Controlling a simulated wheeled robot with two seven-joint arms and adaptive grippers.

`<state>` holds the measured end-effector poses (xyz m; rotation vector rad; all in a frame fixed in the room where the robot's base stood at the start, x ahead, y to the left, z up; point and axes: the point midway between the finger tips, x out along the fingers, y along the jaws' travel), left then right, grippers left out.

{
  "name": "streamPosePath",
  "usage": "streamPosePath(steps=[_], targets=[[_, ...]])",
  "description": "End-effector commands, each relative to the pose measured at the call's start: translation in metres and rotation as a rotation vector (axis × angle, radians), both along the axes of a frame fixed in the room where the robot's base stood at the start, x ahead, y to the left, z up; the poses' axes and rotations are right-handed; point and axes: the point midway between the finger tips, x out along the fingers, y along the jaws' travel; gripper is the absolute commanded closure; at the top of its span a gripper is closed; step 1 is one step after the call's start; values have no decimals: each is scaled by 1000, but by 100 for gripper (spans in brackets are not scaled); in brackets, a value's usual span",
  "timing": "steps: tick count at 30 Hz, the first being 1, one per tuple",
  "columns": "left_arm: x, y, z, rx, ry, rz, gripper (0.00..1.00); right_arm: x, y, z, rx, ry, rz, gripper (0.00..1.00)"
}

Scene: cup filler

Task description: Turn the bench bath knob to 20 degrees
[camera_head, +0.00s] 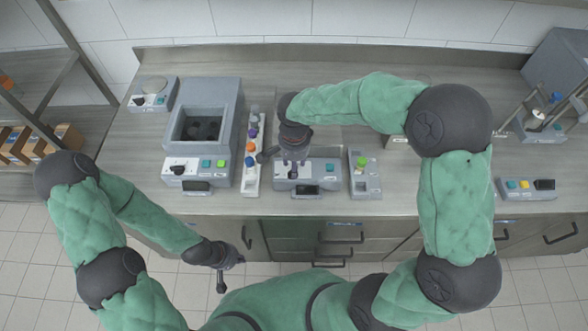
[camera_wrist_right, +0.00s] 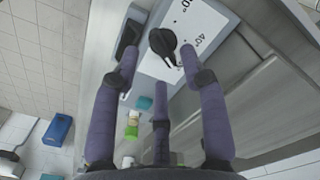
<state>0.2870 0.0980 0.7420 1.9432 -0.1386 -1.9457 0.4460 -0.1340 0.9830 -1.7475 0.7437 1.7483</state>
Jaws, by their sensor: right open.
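The bench bath panel (camera_head: 318,178) is the grey-white box at the middle of the bench. Its black knob (camera_head: 293,173) shows just below my right gripper (camera_head: 293,152). In the right wrist view the knob (camera_wrist_right: 163,43) sits on a white dial plate with degree marks, a "40°" among them. The exact knob setting cannot be read. The open fingers of my right gripper (camera_wrist_right: 155,78) point at the panel, one to each side of the knob, with nothing held. My left gripper (camera_head: 231,274) hangs in front of the bench, its dark fingers apart and empty.
A larger grey bath (camera_head: 233,93) with its own knob stands at left. A narrow rack (camera_head: 252,178) with coloured caps stands between it and the panel.

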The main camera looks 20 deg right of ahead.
Motion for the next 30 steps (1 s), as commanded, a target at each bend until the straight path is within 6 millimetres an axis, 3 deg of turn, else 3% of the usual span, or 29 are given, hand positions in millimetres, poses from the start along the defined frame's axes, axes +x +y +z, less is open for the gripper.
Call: streamPosePath(steps=[6, 17, 18, 22, 23, 30], targets=[[0, 0, -5, 0, 0, 0, 100, 0, 0, -24, 1, -1, 0, 56], [0, 0, -6, 0, 0, 0, 100, 0, 0, -29, 1, -1, 0, 56], [0, 0, -6, 0, 0, 0, 100, 0, 0, -29, 1, -1, 0, 59], [0, 0, -6, 0, 0, 0, 100, 0, 0, -29, 1, -1, 0, 96], [0, 0, -6, 0, 0, 0, 100, 0, 0, -29, 1, -1, 0, 100], [0, 0, -5, 0, 0, 0, 100, 0, 0, -29, 1, -1, 4, 100]])
